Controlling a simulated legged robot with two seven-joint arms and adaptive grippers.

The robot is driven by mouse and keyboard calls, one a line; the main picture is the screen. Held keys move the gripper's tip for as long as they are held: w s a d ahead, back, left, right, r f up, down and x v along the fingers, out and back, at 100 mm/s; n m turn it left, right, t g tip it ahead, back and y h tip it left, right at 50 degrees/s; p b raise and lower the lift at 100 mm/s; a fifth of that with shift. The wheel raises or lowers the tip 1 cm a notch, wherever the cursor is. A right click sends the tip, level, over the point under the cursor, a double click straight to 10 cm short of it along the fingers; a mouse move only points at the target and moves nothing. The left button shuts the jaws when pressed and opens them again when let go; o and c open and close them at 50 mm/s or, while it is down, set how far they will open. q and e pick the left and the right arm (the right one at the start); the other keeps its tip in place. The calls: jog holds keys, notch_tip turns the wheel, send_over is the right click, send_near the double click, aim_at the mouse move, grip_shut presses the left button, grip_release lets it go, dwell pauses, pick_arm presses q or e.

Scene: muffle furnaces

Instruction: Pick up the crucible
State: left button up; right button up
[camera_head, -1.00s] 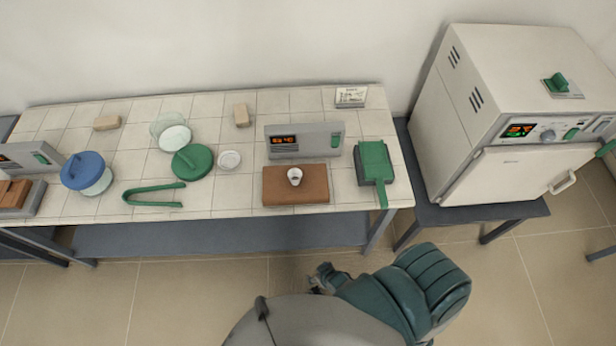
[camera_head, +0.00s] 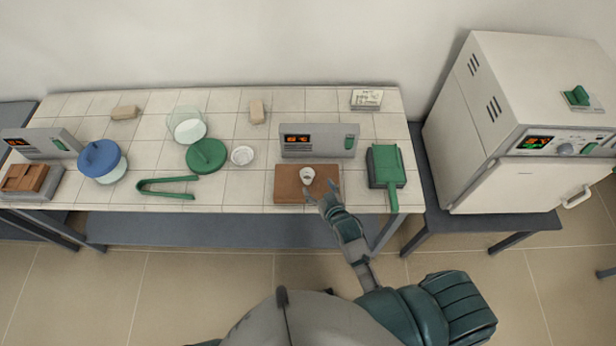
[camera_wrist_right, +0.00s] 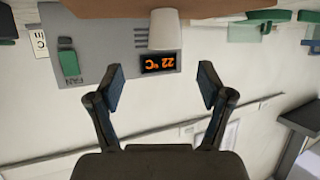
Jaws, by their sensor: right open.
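The crucible (camera_head: 307,174) is a small white cup standing upright on a brown block (camera_head: 290,196) on the tiled bench. My right gripper (camera_head: 325,191) is just in front of it and slightly right in the head view. In the upside-down right wrist view the crucible (camera_wrist_right: 164,29) stands beyond the two spread fingertips, in line with the gap of my right gripper (camera_wrist_right: 161,78). The gripper is open and empty, with no visible contact with the crucible. My left gripper is not in view.
A grey display unit (camera_head: 318,142) stands behind the block. A green dustpan-like tool (camera_head: 386,167) lies to the right. Green tongs (camera_head: 166,187), a green lid (camera_head: 206,156) and a small white dish (camera_head: 242,155) are left. A white furnace (camera_head: 510,110) stands at far right.

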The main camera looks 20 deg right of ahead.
aim_at(305, 171)
jog(key=x, duration=0.9)
jog(key=shift+w+a+f, duration=0.1)
jog(key=shift+a+f, duration=0.25)
jog(key=shift+f, duration=0.05)
jog(key=c, duration=1.3)
jog(key=shift+r, duration=0.5)
jog(key=r, duration=0.2)
jog(key=shift+s+a+r, duration=0.1)
jog(key=shift+s+r, duration=0.25)
jog(key=shift+s, duration=0.05)
jog(key=s+a, duration=0.1)
jog(key=s, duration=0.4)
jog(key=s+a+r, duration=0.1)
jog(key=s+a, duration=0.1)
jog(key=s, duration=0.3)
jog(key=s+a+b, duration=0.1)
jog(key=s, duration=0.4)
jog(key=shift+a+r, duration=0.15)
jog(key=shift+r, duration=0.15)
jog(key=shift+w, duration=0.1)
